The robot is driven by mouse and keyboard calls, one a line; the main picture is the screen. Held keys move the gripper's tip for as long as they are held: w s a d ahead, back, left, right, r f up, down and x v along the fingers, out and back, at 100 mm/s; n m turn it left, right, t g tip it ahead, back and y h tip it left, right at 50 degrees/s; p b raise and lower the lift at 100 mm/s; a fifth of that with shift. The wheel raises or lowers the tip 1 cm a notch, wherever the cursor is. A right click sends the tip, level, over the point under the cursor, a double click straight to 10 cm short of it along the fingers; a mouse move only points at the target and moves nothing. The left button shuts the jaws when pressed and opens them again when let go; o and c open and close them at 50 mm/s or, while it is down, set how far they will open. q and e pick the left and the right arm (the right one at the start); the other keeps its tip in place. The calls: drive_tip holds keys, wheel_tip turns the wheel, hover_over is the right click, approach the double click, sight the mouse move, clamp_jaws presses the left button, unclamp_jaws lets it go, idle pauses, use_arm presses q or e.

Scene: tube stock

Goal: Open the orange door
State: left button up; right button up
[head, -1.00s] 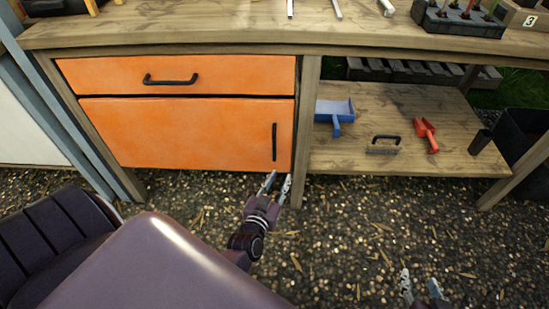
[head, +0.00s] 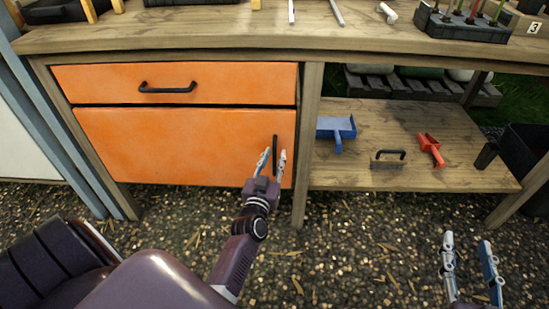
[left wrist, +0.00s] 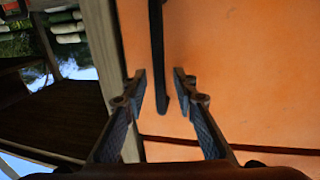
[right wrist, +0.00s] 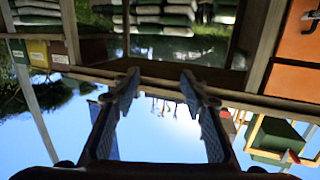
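The orange door (head: 170,145) is the lower front of the cabinet under the wooden bench, and it is closed. Its black vertical handle (head: 275,146) is near the door's right edge. My left gripper (head: 273,158) is open in front of the handle. In the left wrist view, the handle (left wrist: 158,60) runs down between the two open fingertips (left wrist: 160,88), which do not grip it; whether they touch it I cannot tell. My right gripper (head: 468,245) is open and empty, low over the gravel at the right. Its open fingers also show in the right wrist view (right wrist: 158,85).
An orange drawer (head: 215,80) with a black handle sits above the door. A bench leg (head: 306,150) stands just right of the door. Gravel in front is clear.

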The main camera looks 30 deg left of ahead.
use_arm(q)
drive_tip(key=shift+w+a, duration=0.15)
drive_tip(key=shift+w, duration=0.15)
drive_tip(key=shift+c, duration=0.2)
clamp_jaws()
